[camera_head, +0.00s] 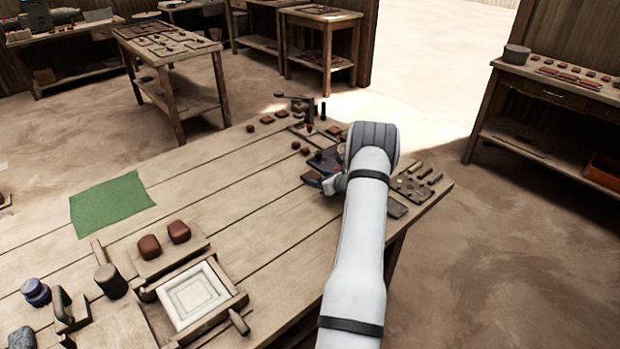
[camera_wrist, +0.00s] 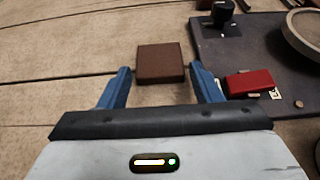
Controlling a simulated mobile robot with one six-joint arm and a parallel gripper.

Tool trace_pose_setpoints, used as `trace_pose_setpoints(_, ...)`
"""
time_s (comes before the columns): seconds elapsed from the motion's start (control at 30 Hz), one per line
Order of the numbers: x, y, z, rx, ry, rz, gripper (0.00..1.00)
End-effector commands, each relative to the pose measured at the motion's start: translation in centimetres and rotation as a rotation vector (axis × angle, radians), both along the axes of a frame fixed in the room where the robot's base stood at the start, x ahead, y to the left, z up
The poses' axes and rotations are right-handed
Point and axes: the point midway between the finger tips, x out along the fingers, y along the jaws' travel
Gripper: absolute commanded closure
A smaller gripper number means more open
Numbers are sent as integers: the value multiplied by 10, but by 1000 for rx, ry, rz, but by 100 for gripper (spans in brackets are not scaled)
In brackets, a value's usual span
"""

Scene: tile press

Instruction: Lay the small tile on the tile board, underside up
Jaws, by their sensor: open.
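A small square brown tile (camera_wrist: 160,63) lies flat on the wooden table in the wrist view. My gripper (camera_wrist: 158,72) is open, with its two blue fingers on either side of the tile's near part. A gap shows between the tile and the left finger; the right finger is close to the tile's edge. In the head view my gripper (camera_head: 330,184) is low over the table's far right part, mostly hidden by my arm. I cannot tell which board is the tile board.
In the wrist view a red block (camera_wrist: 250,83) on a dark plate (camera_wrist: 262,50) is close right of my right finger. In the head view a green cloth (camera_head: 110,203), a wooden press frame (camera_head: 235,300) and two red-brown lumps (camera_head: 150,246) occupy the table's left and front. The middle planks are clear.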

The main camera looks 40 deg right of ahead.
Motion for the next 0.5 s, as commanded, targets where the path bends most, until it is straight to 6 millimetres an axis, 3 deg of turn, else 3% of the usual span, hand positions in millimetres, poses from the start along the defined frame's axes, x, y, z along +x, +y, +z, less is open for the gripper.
trace_pose_setpoints(0.2, 24, 3, -9, -1, 0, 2, 42)
trace_pose_setpoints(0.43, 26, 3, -10, -1, 0, 0, 42)
trace_pose_setpoints(0.5, 26, 3, -10, -1, 0, 0, 46)
